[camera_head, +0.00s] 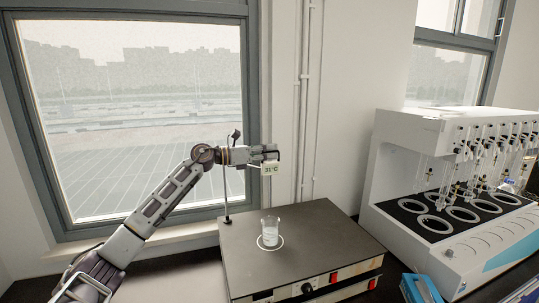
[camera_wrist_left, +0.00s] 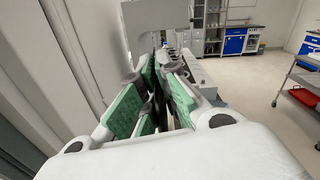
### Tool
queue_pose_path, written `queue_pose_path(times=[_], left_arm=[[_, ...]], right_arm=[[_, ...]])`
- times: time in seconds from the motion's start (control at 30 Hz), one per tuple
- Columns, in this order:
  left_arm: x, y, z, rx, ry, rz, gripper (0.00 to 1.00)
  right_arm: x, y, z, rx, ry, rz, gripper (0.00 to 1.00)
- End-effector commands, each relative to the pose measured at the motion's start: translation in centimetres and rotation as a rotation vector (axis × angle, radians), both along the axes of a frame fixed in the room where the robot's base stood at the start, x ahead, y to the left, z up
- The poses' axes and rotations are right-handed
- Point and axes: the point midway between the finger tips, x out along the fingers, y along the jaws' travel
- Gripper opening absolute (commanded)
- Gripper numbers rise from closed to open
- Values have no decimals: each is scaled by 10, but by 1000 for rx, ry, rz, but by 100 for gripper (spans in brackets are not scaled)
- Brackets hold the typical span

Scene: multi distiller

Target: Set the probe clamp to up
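The probe clamp is mostly hidden behind my left gripper (camera_head: 262,156) in the head view. Its small display (camera_head: 270,168), reading 31°C, shows just below the fingertips. The thin stand rod (camera_head: 226,190) rises from the hotplate's back left corner (camera_head: 228,225) and passes behind the gripper. In the left wrist view, my left gripper (camera_wrist_left: 157,75) has its green-padded fingers close together, with something dark between them. I cannot tell whether they press on it. A pale panel (camera_wrist_left: 155,15) is just beyond the fingertips. My right gripper is not in view.
A glass beaker (camera_head: 270,232) stands on the hotplate's marked circle, below the display. A white multi-position distiller (camera_head: 400,170) stands to the right, with a blue object (camera_head: 420,289) in front of it. A window and wall are behind.

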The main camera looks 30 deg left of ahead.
Motion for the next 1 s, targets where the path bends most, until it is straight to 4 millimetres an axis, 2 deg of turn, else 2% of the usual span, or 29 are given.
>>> queue_pose_path(times=[0.03,0.17,0.2,0.4,1.0], left_arm=[[-1,3,8,-4,-14,7,0],[-1,3,9,-5,-16,7,0],[-1,3,9,-5,-16,7,7],[-1,3,9,-4,-15,6,30],[-6,7,3,-1,-7,5,30]], right_arm=[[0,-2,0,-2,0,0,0],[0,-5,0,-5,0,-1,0],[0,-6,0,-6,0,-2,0],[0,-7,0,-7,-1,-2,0],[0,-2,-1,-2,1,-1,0]])
